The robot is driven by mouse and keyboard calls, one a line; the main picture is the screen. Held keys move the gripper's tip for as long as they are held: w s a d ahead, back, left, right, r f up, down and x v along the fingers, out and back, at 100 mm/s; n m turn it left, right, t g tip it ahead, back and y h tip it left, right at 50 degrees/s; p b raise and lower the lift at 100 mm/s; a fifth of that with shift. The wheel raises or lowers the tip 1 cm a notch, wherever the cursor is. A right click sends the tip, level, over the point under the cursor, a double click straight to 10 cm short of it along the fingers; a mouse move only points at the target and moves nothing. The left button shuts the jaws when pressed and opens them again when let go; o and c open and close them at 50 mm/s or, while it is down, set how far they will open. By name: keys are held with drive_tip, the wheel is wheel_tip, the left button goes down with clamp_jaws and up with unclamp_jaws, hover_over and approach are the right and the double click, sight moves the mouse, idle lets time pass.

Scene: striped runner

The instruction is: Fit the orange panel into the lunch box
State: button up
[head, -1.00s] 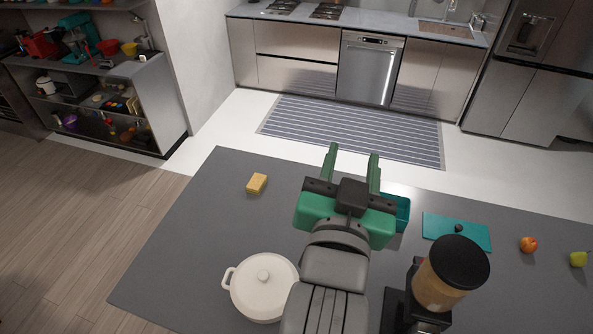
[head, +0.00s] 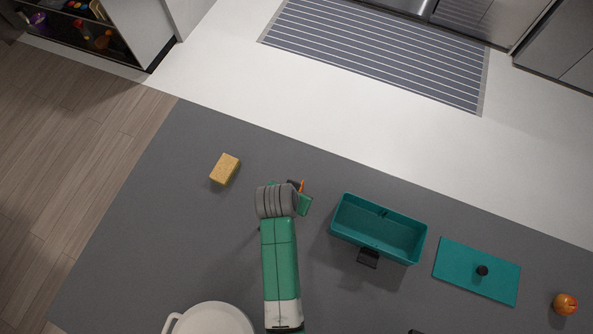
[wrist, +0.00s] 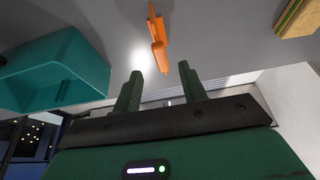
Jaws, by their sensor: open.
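The orange panel (wrist: 158,40) stands on the counter, seen nearly edge-on just beyond my fingertips in the wrist view. In the head view only a sliver of it (head: 302,185) shows past my gripper (head: 300,202). My gripper (wrist: 161,72) is open, its two green fingers apart with nothing held between them. The teal lunch box (head: 376,236) is open and empty, to the right of my gripper, with a black latch on its near side and a small dark fitting on its far wall. It also shows at left in the wrist view (wrist: 60,72).
A teal lid (head: 460,262) with a black knob lies right of the box, then an orange-red fruit (head: 565,304). A yellow sponge (head: 225,169) lies to the upper left of my gripper. A white pot (head: 212,320) stands at the near edge.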

drive_tip(key=shift+f, duration=0.4)
drive_tip(key=x, duration=0.7)
drive_tip(key=shift+a, duration=0.15)
drive_tip(key=shift+r, duration=0.1)
clamp_jaws()
